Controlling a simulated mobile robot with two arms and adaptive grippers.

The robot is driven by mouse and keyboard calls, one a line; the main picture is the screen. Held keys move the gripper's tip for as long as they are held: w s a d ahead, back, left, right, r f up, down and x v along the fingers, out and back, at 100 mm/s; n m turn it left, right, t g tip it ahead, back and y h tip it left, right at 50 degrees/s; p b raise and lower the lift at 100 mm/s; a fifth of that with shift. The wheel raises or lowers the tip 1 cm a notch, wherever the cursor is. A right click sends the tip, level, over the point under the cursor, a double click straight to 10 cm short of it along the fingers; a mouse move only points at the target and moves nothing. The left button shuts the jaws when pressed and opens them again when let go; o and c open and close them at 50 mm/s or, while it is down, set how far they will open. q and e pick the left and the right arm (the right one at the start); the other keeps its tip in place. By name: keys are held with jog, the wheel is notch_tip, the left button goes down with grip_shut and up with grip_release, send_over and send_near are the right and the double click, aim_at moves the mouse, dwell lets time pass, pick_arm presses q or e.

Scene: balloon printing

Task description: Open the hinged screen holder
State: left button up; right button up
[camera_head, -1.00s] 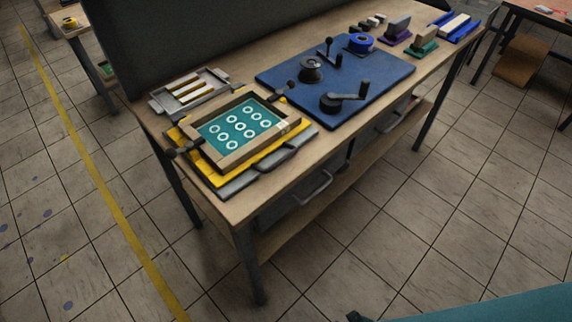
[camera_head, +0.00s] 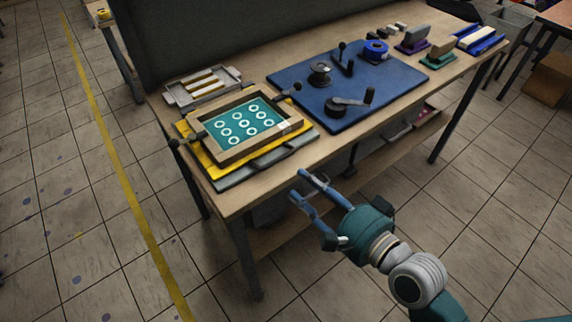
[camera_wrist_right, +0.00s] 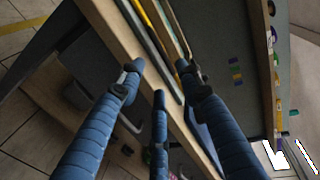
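The screen holder, a wooden frame (camera_head: 255,149), lies down flat over a yellow base (camera_head: 196,152) at the left end of the bench. Its teal screen (camera_head: 240,121) carries several white rings. Dark knobs show at its left and back right corners. A grey plate (camera_head: 237,181) lies underneath. My right gripper (camera_head: 308,190) is in front of the bench's near edge, to the lower right of the holder and apart from it. Its fingers are spread and empty, also in the right wrist view (camera_wrist_right: 160,78), where the yellow base's edge shows ahead. My left gripper is not in view.
A blue board (camera_head: 375,80) with black cranks lies right of the holder. A grey slotted tray (camera_head: 203,85) sits behind the holder. Stamps and a blue tray (camera_head: 481,40) stand at the far right. A dark panel rises behind the bench. Floor in front is clear.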

aim_at(284, 176)
jog(key=p+x, duration=0.1)
jog(key=x, duration=0.8)
jog(key=shift+w, duration=0.15)
jog(key=shift+c, duration=0.5)
grip_shut()
